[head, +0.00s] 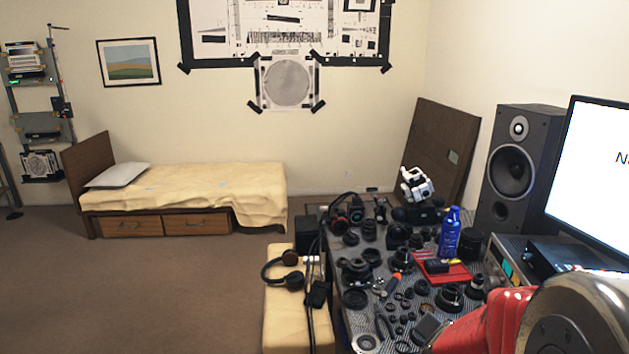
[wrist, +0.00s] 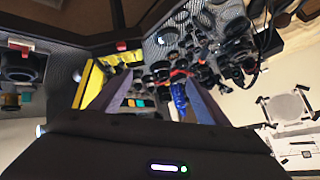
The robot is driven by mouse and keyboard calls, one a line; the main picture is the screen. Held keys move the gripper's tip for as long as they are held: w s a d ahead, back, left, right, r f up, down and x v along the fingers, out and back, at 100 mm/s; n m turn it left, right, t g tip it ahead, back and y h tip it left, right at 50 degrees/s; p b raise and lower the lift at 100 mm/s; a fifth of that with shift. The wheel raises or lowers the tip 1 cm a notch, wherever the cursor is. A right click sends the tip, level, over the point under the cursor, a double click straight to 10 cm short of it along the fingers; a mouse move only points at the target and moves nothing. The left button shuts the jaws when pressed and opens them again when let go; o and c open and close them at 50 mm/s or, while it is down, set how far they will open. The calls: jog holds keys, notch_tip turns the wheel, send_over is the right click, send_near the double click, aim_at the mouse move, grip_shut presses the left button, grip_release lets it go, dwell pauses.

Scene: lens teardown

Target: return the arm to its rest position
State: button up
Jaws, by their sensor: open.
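My gripper (wrist: 158,80) shows in the wrist view as two grey-purple fingers spread apart, with nothing held between them. Beyond the fingers is the cluttered bench, seen tilted and from a distance, with a blue bottle (wrist: 178,97) behind the right finger. In the head view my red arm and its metal joint fill the lower right corner; the gripper itself is out of that view.
In the head view, a bench (head: 345,322) holds lens parts, a blue bottle (head: 449,232) and a red tray (head: 457,275). A speaker (head: 512,170) and monitor (head: 597,185) stand at its right. A bench seat (head: 282,328) adjoins left. Open floor (head: 150,290) lies further left.

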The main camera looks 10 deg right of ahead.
jog(key=a+r+n+t+y, duration=0.1)
jog(key=a+r+n+y, duration=0.4)
jog(key=a, duration=0.6)
jog(key=s+a+r+n+g, duration=0.1)
jog(key=s+a+r+n, duration=0.2)
jog(key=s+a, duration=0.3)
jog(key=s+a+r+n+g, duration=0.2)
jog(key=s+a+r+n, duration=0.2)
jog(key=s+a, duration=0.3)
jog(key=s+r, duration=0.1)
jog(key=s, duration=0.2)
jog(key=shift+a+r+n+y, duration=0.15)
jog(key=shift+a+n+y, duration=0.1)
jog(key=shift+n+y, duration=0.05)
